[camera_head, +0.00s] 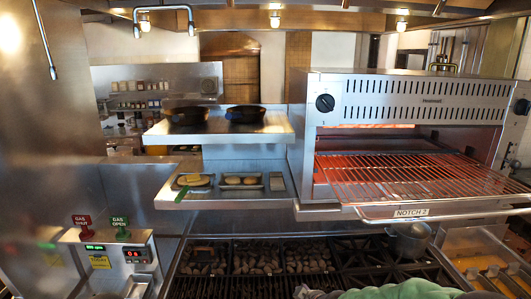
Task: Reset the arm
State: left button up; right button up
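Neither of my grippers can be made out in the head view. A pale green, uneven shape (405,289) with a whitish left end runs along the bottom edge, in front of the grill. It is cut off by the frame, and I cannot tell what it is.
The char grill (262,286) with dark grates and coals fills the lower middle. A salamander broiler (425,95) with a glowing rack stands at right. Two dark pans (245,113) sit on a steel shelf (220,133). A gas control box (108,257) is at lower left.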

jog(key=s+f+m+g, duration=0.4)
jog(key=s+f, duration=1)
jog(key=f, duration=0.4)
jog(key=s+f+m+g, duration=0.2)
jog(key=s+f, duration=0.2)
jog(key=s, duration=0.4)
jog(key=s+f+m+g, duration=0.1)
jog(key=s+f+m, duration=0.1)
jog(key=s+f, duration=0.5)
notch_tip(320, 180, down, 26)
jog(key=s+b, duration=0.2)
jog(key=b, duration=2.6)
jog(key=shift+a+f+b, duration=0.15)
jog(key=shift+a+b, duration=0.05)
jog(key=shift+b, duration=0.15)
